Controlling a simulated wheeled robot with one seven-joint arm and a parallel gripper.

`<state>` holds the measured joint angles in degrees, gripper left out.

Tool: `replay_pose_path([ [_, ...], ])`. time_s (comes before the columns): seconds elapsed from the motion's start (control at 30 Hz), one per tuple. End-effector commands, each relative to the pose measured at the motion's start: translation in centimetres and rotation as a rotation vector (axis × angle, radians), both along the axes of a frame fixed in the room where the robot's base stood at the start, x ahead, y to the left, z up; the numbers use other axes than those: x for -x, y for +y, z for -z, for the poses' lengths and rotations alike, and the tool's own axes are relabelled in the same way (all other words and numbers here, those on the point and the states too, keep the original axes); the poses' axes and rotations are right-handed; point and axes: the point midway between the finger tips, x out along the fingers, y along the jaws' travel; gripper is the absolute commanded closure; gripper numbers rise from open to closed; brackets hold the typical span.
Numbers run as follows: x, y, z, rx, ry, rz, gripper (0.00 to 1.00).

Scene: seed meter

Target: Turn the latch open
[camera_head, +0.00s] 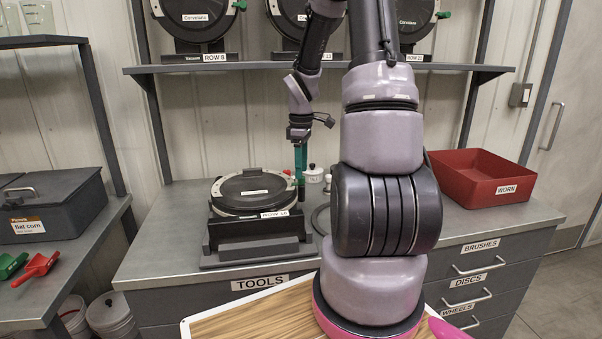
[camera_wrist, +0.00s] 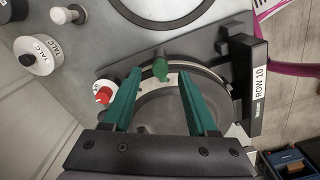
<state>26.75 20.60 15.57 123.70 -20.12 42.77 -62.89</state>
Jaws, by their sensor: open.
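The seed meter (camera_head: 252,190), a round dark lidded unit on a stand labelled ROW 10, sits on the workbench. In the wrist view its round body (camera_wrist: 165,112) shows below and between my fingers. A green latch knob (camera_wrist: 160,69) stands at its rim, between and just beyond my fingertips. My gripper (camera_wrist: 160,80) has two green fingers, spread apart and empty, one on each side of the knob; I see no contact. In the head view my gripper (camera_head: 300,165) points down at the meter's right edge. The latch is hard to make out there.
A white part with a red knob (camera_wrist: 103,95) is beside the left finger. A white TALC container (camera_wrist: 38,55) stands on the bench (camera_head: 170,225). A red WORN bin (camera_head: 484,178) is at the right. More meters (camera_head: 195,25) stand on the shelf above.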

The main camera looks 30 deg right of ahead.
Motion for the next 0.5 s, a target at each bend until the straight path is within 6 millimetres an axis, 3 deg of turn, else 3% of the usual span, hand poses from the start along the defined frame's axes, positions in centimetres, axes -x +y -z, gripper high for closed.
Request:
replay_pose_path([
  [0.2, 0.0, 0.0, 1.9, 0.001, -0.001, 0.001, 0.42],
  [0.5, 0.0, 0.0, 2.1, 0.000, -0.001, 0.001, 0.42],
])
